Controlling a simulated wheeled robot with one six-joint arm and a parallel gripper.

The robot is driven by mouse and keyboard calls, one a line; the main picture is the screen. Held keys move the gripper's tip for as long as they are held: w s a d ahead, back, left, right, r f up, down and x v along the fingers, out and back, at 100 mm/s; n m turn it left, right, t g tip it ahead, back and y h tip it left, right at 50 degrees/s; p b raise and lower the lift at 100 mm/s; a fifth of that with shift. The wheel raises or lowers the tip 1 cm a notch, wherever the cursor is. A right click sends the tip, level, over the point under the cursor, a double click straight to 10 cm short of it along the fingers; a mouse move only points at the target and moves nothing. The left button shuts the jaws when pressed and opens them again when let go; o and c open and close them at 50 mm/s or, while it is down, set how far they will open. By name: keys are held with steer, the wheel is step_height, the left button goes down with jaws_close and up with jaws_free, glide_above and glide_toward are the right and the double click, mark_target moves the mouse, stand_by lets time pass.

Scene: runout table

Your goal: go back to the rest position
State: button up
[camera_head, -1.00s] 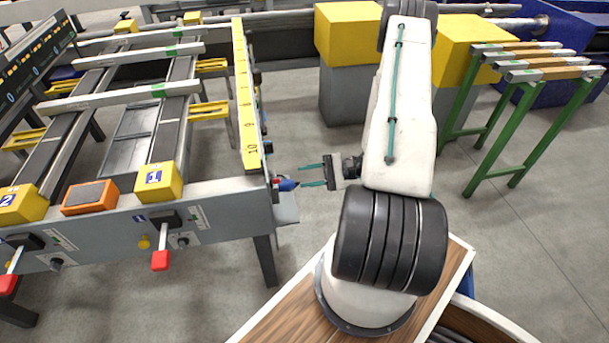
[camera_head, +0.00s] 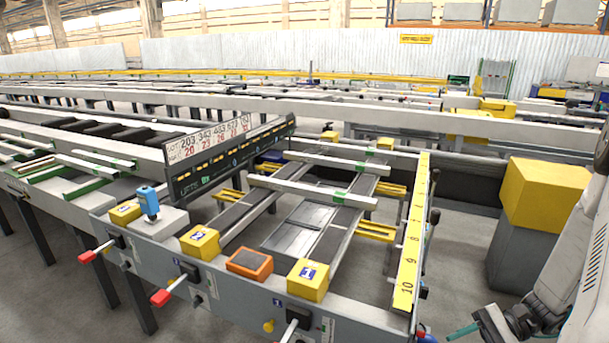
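My gripper (camera_head: 464,332) is at the bottom right of the head view, cut off by the lower edge. One teal finger shows, pointing left. The other finger is not clearly visible, so its opening cannot be told. My white arm runs along the right edge, mostly out of the picture. Nothing is seen held in the visible part of the gripper. The gripper is to the right of the runout table's yellow numbered scale (camera_head: 411,245), apart from it. A small blue and red knob (camera_head: 426,338) is left of the fingertip.
The runout table has yellow number blocks (camera_head: 308,281), an orange block (camera_head: 250,263) and red-tipped levers (camera_head: 162,297) at its front. A blue device (camera_head: 149,203) stands at the left. A yellow-topped grey block (camera_head: 542,195) is behind the gripper. Grey floor lies between scale and block.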

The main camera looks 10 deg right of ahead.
steer(key=s+a+r+n+h, duration=0.3)
steer(key=a+r+n+h, duration=0.1)
steer(key=r, duration=0.5)
steer(key=s+a+r+n+h, duration=0.3)
steer(key=a+r+n+h, duration=0.1)
steer(key=r, duration=0.6)
steer(key=s+a+r+n+t+h, duration=0.1)
steer(key=s+a+r+n+h, duration=0.2)
steer(key=a+r+h, duration=0.3)
step_height(320, 180, up, 4)
steer(key=shift+s+a+f+n+h, duration=0.3)
steer(key=shift+a+n, duration=0.4)
steer(key=shift+n, duration=0.2)
